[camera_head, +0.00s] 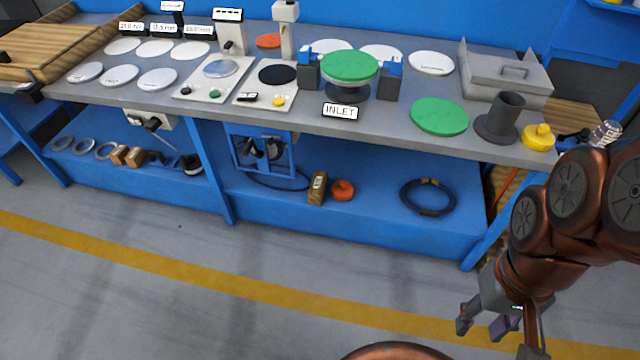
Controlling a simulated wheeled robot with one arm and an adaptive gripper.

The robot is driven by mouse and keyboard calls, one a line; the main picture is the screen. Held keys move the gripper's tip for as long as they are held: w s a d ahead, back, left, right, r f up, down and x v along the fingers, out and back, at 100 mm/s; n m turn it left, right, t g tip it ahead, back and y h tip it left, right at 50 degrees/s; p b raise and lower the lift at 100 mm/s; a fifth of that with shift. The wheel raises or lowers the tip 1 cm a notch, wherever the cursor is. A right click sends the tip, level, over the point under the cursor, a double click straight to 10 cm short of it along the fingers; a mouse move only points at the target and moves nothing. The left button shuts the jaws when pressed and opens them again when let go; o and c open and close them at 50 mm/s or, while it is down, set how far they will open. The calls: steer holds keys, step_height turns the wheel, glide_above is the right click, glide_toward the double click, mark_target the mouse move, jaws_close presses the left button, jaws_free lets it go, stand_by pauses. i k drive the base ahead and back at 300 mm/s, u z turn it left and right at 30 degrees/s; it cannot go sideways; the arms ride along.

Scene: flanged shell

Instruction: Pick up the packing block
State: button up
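A wooden block with a pale label (317,188) stands upright on the blue lower shelf, just left of an orange ring; it may be the packing block, but its label is too small to read. Two smaller plain wooden blocks, one (119,154) and another (134,157), sit further left on the same shelf. My gripper (500,328) hangs at the lower right over the floor, in front of the bench and well away from all these blocks. Its fingers are spread and I see no block between them.
The grey bench top (400,120) overhangs the blue shelf (270,200). An orange ring (343,190) is beside the labelled block. A dark coil (428,198) lies to the right, a blue frame (262,152) to the left. A blue leg (212,175) divides the shelf. The floor in front is clear.

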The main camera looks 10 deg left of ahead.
mark_target(315, 194)
steer(key=u, duration=2.65)
steer(key=i, duration=2.95)
steer(key=z, duration=3.1)
